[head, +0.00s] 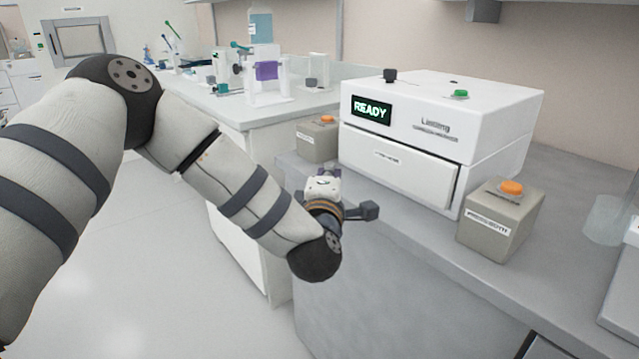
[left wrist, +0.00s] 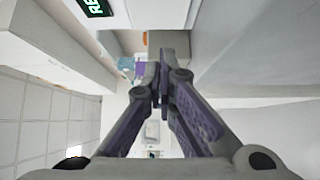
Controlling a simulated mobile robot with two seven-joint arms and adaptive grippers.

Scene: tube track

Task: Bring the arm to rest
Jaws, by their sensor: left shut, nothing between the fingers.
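My left arm reaches in from the left in the head view. Its gripper (head: 322,180) is in front of the grey counter's edge, left of the white machine and near the left button box. The fingers are mostly hidden behind the wrist in the head view. In the left wrist view the gripper (left wrist: 161,90) is shut, its fingertips together with nothing between them. My right gripper is in neither view.
The white machine (head: 410,120) shows READY on its display. A left button box (head: 315,145) and a right button box (head: 500,228) flank it on the grey counter (head: 420,240). A clear vessel (head: 606,222) stands far right. A white bench (head: 225,105) with labware lies behind. Open floor is at left.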

